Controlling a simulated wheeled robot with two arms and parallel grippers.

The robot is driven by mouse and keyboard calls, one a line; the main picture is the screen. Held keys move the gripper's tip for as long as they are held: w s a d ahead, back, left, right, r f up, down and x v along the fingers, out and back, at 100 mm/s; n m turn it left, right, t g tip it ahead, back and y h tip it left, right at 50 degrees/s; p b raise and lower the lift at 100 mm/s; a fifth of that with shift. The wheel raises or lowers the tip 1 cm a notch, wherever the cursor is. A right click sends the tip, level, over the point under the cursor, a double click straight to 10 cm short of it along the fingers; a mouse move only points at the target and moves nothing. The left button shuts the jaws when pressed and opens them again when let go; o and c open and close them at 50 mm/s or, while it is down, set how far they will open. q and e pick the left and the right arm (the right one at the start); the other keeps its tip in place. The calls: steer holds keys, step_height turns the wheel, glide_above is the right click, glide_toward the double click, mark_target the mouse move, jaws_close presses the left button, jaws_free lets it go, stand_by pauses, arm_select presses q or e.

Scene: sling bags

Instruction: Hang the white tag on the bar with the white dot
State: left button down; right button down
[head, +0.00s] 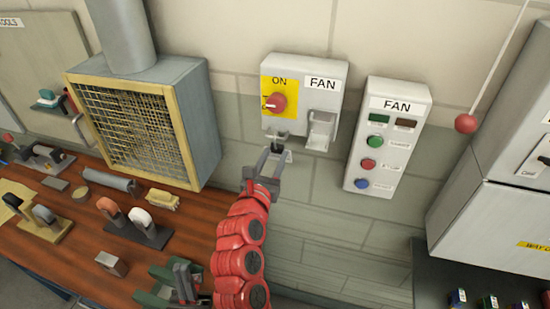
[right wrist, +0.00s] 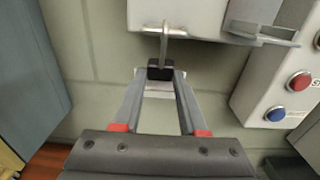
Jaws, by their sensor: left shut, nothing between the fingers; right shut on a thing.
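My right gripper (head: 265,168) is at the end of the red arm, just below the yellow-and-grey fan switch box (head: 334,76). It is shut on a small black block with a metal loop (right wrist: 165,45) on top, like a padlock; a pale piece (right wrist: 157,88), possibly the white tag, shows below the black block between the fingers. The loop reaches up to the box's lower edge; whether it passes through anything is unclear. I make out no white dot on any bar.
A caged grey unit (head: 140,125) stands left, over a wooden bench (head: 75,240) with several tools.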

mark_target(275, 147)
steer(key=shift+r, duration=0.1)
stand_by(0.3)
steer(key=shift+r+p, duration=0.35)
steer(key=shift+s+r+p, duration=0.15)
steer(key=shift+r+p, duration=0.5)
steer(key=shift+r, duration=0.6)
steer(key=shift+s+a+f, duration=0.2)
steer(key=shift+s+f, duration=0.05)
steer(key=shift+s, duration=0.3)
steer(key=shift+b+v, duration=0.4)
steer(key=shift+v, duration=0.7)
steer(key=shift+b+v, duration=0.55)
steer(key=shift+v, duration=1.6)
